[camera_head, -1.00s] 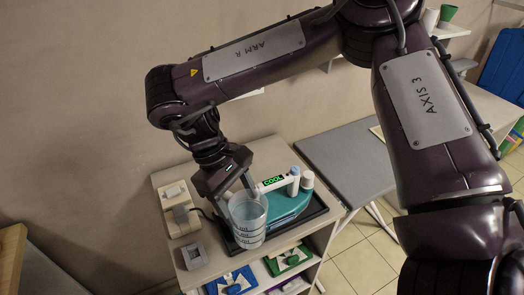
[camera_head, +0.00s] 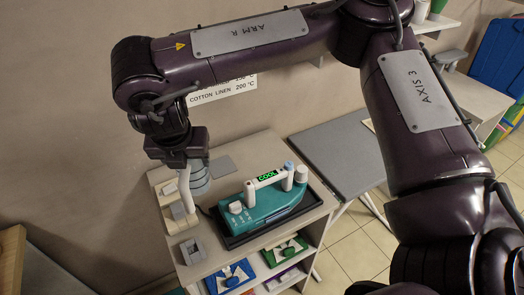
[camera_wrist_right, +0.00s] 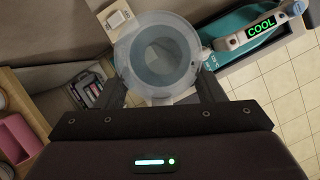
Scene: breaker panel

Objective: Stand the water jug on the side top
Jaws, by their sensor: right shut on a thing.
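The water jug (camera_head: 200,181) is a clear, bluish round vessel. My right gripper (camera_head: 188,178) is shut on it and holds it over the left back part of the side top (camera_head: 260,146), a pale wooden cabinet top. In the right wrist view the jug (camera_wrist_right: 158,58) sits between the two dark fingers, seen from above with its rim round and open. The head view partly hides it behind the wrist and a finger, and I cannot tell exactly how far its base is from the top. My left gripper is not in view.
A teal iron (camera_head: 262,208) reading COOL rests on a black tray (camera_head: 318,198). A beige block-like device (camera_head: 172,208) and a small grey square item (camera_head: 192,250) stand at the left. A flat grey square (camera_head: 222,167) lies at the back. An ironing board (camera_head: 345,155) is on the right.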

